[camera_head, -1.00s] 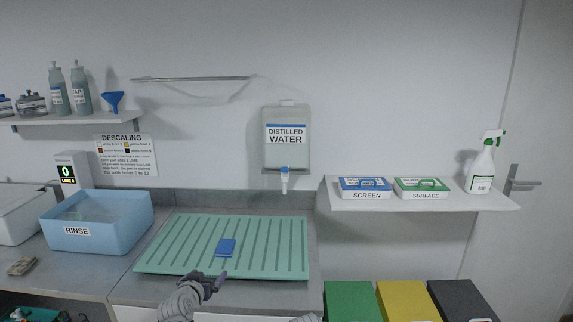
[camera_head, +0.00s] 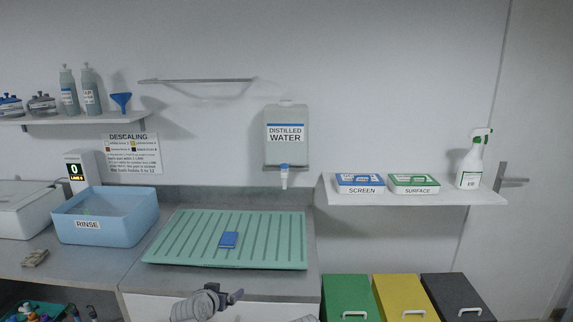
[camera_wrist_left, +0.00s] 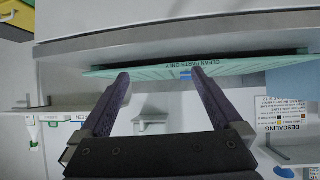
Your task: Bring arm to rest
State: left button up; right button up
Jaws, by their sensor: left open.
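My left gripper (camera_head: 232,297) is in front of the counter's front edge, below the green draining mat, at the bottom of the head view. In the left wrist view its two dark fingers (camera_wrist_left: 160,75) stand apart with nothing between them. A blue block (camera_head: 229,240) lies on the green ribbed mat (camera_head: 180,245), apart from the gripper. The mat also shows in the left wrist view (camera_wrist_left: 240,66), with part of the blue block at its edge. My right gripper is not in view.
A blue RINSE tub (camera_head: 130,229) stands left of the mat. Green (camera_head: 347,290), yellow (camera_head: 403,290) and black (camera_head: 455,288) bins stand at lower right. A water dispenser (camera_head: 286,150) hangs above the mat.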

pick_arm(q)
jog(key=s+d+f+m+g+p, duration=0.2)
jog(key=s+d+f+g, duration=0.4)
jog(key=s+d, duration=0.45)
jog(key=s+d+f+g+y, duration=0.1)
jog(key=s+g+y, duration=0.2)
jog(key=s, duration=0.9)
jog(key=g, duration=0.2)
jog(key=shift+s+d+f+g+p, duration=0.2)
jog(key=shift+s+g+p, duration=0.1)
jog(key=shift+g, duration=0.1)
